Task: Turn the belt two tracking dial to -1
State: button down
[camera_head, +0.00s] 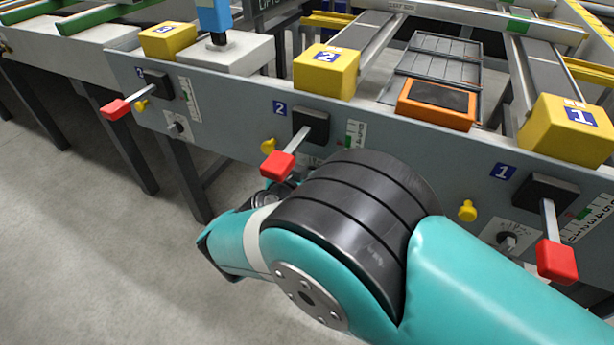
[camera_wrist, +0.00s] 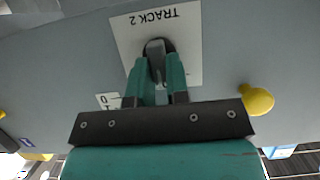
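In the wrist view the picture is upside down. A white card marked TRACK 2 (camera_wrist: 187,30) is on the grey panel, with the belt two tracking dial (camera_wrist: 155,48) on it. My gripper (camera_wrist: 157,68) reaches to the dial, its two teal fingers on either side of the grey knob and seemingly against it. The fingers and knob hide most of the dial's markings, so I cannot read its setting.
A yellow knob (camera_wrist: 257,100) protrudes beside the card. In the head view, the red-handled levers of station 2 (camera_head: 278,165), station 1 (camera_head: 556,261) and station 3 (camera_head: 116,109) jut from the panel. Similar dials sit at station 3 (camera_head: 178,127) and station 1 (camera_head: 508,240).

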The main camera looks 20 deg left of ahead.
jog(key=shift+w+f, duration=0.1)
jog(key=shift+a+f+n+h+b, duration=0.2)
jog(key=shift+n+h+b, duration=0.4)
jog(key=shift+b, duration=0.4)
jog(key=shift+w+r+n+h+b, duration=0.15)
jog(key=shift+n+h+b, duration=0.3)
jog(key=shift+n, duration=0.25)
jog(key=c, duration=1.1)
grip_release()
jog(key=p+v, duration=0.5)
jog(key=v, duration=1.2)
jog(key=shift+r, duration=0.2)
